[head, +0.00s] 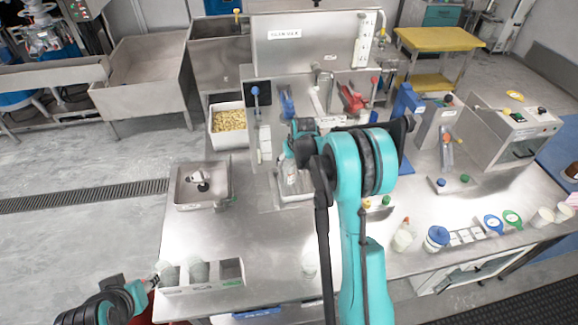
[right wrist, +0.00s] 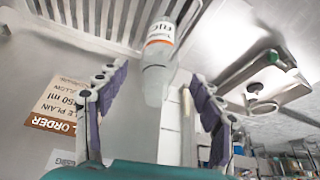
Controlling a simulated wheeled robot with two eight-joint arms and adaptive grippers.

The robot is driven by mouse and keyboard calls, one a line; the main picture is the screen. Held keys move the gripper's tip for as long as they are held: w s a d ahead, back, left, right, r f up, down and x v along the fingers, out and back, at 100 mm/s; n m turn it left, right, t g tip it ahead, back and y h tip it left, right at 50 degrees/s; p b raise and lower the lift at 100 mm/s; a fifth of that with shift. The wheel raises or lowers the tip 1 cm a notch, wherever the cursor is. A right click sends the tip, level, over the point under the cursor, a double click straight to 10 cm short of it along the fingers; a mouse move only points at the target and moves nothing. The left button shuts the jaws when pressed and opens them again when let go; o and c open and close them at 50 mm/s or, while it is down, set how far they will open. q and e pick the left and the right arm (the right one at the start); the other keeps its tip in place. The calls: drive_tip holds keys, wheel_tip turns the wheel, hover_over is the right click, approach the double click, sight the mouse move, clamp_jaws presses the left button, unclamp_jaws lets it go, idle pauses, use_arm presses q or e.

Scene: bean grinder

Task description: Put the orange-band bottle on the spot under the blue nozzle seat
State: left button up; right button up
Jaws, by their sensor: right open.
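The white orange-band bottle (right wrist: 158,58) shows in the right wrist view, its orange ring near the slotted grate. In the head view a pale bottle (head: 291,178) stands at the tray in front of the machine, partly hidden by my right arm. My right gripper (right wrist: 158,90) is open, with its purple-padded fingers apart on either side of the bottle's near end; no grip shows. A blue part (head: 286,104), possibly the blue nozzle seat, is on the machine's front. My left gripper (head: 152,280) is low left by the bottle rack; its jaws are unclear.
The slotted grate (right wrist: 105,18) lies beyond the bottle. A rack (head: 200,283) with several compartments stands at the front left. A steel box (head: 203,190) stands left of the machine. Cups, a blue-lidded jar (head: 437,238) and tags are on the right. The middle front of the table is fairly clear.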

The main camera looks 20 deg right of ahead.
drive_tip(key=s+a+r+t, duration=0.1)
drive_tip(key=s+a+r, duration=0.4)
drive_tip(key=s+r, duration=0.3)
drive_tip(key=s+a+r, duration=0.5)
drive_tip(key=s+r, duration=0.3)
drive_tip(key=r, duration=0.1)
drive_tip(key=s+a+f, duration=0.1)
drive_tip(key=s+a, duration=0.2)
drive_tip(key=s, duration=0.5)
drive_tip(key=s+a+t, duration=0.1)
drive_tip(key=s+a, duration=0.1)
drive_tip(key=s, duration=0.6)
drive_tip(key=shift+a+f+n+t, duration=0.3)
drive_tip(key=shift+a+f, duration=0.05)
drive_tip(key=shift+a, duration=0.05)
drive_tip(key=shift+s, duration=0.1)
wheel_tip(320, 180, down, 13)
drive_tip(key=b, duration=1.2)
drive_tip(key=shift+r, duration=0.15)
